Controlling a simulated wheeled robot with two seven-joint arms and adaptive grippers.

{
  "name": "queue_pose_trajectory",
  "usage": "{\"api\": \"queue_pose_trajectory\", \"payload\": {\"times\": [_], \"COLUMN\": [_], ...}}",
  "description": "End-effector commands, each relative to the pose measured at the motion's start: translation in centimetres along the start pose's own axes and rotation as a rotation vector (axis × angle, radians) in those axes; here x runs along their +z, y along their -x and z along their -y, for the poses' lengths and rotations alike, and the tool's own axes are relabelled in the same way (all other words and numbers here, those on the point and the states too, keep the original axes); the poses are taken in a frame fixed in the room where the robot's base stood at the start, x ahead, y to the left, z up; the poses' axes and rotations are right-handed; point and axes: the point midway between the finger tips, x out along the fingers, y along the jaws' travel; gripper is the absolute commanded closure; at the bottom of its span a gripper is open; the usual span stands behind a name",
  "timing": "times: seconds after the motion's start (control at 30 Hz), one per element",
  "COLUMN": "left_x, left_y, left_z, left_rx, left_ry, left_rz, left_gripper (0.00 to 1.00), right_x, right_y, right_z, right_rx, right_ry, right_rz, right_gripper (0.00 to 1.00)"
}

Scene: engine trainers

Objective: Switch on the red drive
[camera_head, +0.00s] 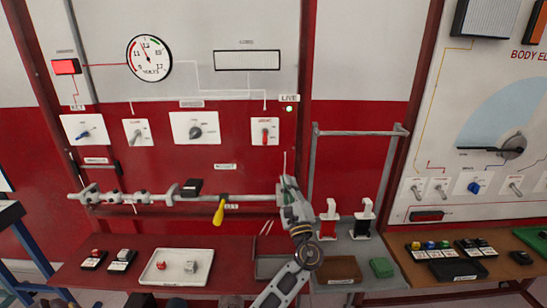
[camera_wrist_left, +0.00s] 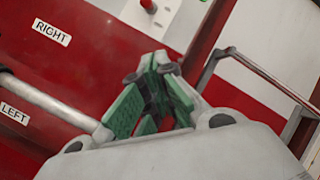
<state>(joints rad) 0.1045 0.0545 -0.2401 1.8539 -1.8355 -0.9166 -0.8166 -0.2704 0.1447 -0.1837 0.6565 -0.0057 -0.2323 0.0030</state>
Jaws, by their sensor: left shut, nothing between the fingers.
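A white switch plate (camera_head: 258,125) with a red lever (camera_head: 265,139) is on the red panel, below a lit green light by the LIVE label. The red lever also shows at the top of the left wrist view (camera_wrist_left: 148,5). A red-based unit (camera_head: 328,226) with a white top stands on the grey shelf, beside a black-based one (camera_head: 363,226). I cannot tell which of these is the red drive. My left gripper (camera_head: 287,183) is shut and empty, in front of the panel below the red lever. Its green-padded fingers (camera_wrist_left: 156,68) are together, apart from the lever.
A grey horizontal bar (camera_head: 150,198) with clamps and a yellow-handled tool (camera_head: 218,212) runs left of my gripper. A grey tube frame (camera_head: 360,132) stands to the right. Below are a white tray (camera_head: 205,270), a brown box (camera_head: 338,269) and a green block (camera_head: 381,267).

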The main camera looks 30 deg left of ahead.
Motion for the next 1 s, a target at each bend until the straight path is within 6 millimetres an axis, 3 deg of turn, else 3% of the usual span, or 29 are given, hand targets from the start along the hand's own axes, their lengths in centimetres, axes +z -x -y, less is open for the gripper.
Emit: {"api": "queue_pose_trajectory", "payload": {"times": [0.37, 0.63, 1.0], "left_x": [-0.1, -0.1, 0.0], "left_y": [0.1, -0.2, -3.6], "left_z": [-0.1, -0.1, 0.0], "left_rx": [0.0, 0.0, -0.001], "left_ry": [0.0, 0.0, 0.0], "left_rz": [0.001, 0.001, 0.002], "left_gripper": [1.0, 1.0, 1.0], "right_x": [1.6, 1.6, 2.1], "right_y": [-0.2, -0.1, 0.4], "right_z": [-1.1, -0.7, 0.2], "right_rx": [0.012, 0.007, -0.002], "right_ry": [0.005, 0.003, -0.001], "right_rz": [0.018, 0.019, 0.02], "right_gripper": [0.6, 0.6, 0.6]}}
